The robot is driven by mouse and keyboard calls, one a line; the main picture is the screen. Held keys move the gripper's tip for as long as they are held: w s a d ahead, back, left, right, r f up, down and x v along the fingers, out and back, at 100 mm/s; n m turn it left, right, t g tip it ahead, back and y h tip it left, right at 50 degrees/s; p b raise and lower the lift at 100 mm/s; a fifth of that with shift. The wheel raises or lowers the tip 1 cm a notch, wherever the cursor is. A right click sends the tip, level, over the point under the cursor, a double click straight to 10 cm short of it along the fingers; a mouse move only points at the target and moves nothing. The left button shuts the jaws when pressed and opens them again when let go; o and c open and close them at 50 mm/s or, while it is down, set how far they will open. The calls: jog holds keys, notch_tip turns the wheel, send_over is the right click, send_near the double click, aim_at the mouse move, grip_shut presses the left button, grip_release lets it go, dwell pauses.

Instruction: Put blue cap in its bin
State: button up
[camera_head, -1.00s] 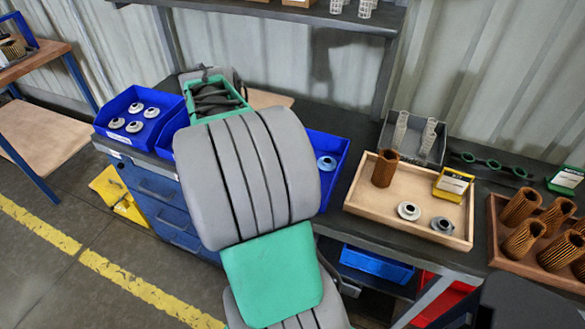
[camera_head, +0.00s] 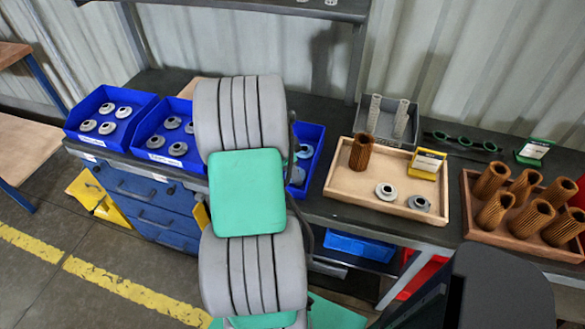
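A blue-grey cap (camera_head: 419,203) lies in the light wooden tray (camera_head: 345,193), at its front right corner, beside a paler cap (camera_head: 386,190). Three blue bins stand in a row on the left of the bench. The right bin (camera_head: 314,134) is partly hidden behind my arm; bluish caps (camera_head: 304,151) show inside it. The middle bin (camera_head: 143,131) holds several grey caps, and the left bin (camera_head: 76,122) holds several paler caps. My gripper is hidden behind my arm links, so its fingers and anything in them cannot be seen.
The wooden tray also holds a brown pleated cartridge (camera_head: 361,152) and a yellow-green box (camera_head: 427,163). A grey bin (camera_head: 370,103) with clear tubes stands behind it. A brown tray (camera_head: 468,207) of several cartridges is at right. A shelf (camera_head: 300,8) hangs above the bench.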

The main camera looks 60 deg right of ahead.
jog(key=shift+f, duration=0.1)
jog(key=shift+f+b, duration=0.2)
jog(key=shift+b, duration=0.1)
jog(key=o, duration=1.5)
jog(key=shift+r, duration=0.15)
jog(key=shift+c, duration=0.2)
